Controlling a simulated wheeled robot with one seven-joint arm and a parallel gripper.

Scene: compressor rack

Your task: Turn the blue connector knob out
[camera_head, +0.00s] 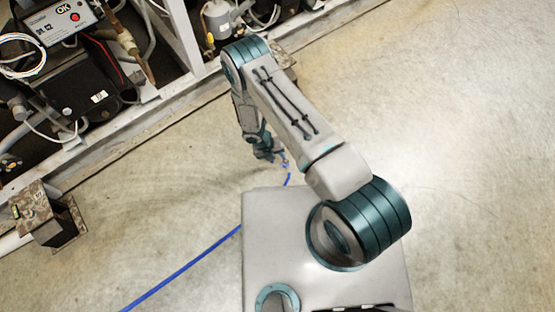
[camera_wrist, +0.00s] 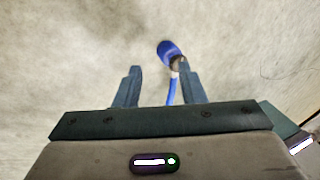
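The blue connector knob (camera_wrist: 168,48) shows in the wrist view just beyond my fingertips, nearer the right finger. A metal-coloured part (camera_wrist: 177,63) joins it, partly behind the right fingertip. A blue hose (camera_wrist: 172,92) runs from there down between the fingers. My gripper (camera_wrist: 159,72) is open, its two fingers apart with neither closed on the knob. In the head view my gripper (camera_head: 272,155) is low over the floor, beside the end of the blue hose (camera_head: 185,265). The knob is too small to make out clearly there.
A compressor rack with a pale metal frame (camera_head: 183,38) stands at the upper left, holding a control box (camera_head: 62,22) and black units. A rusty foot block (camera_head: 58,222) is at the left. The concrete floor (camera_head: 470,150) on the right is clear.

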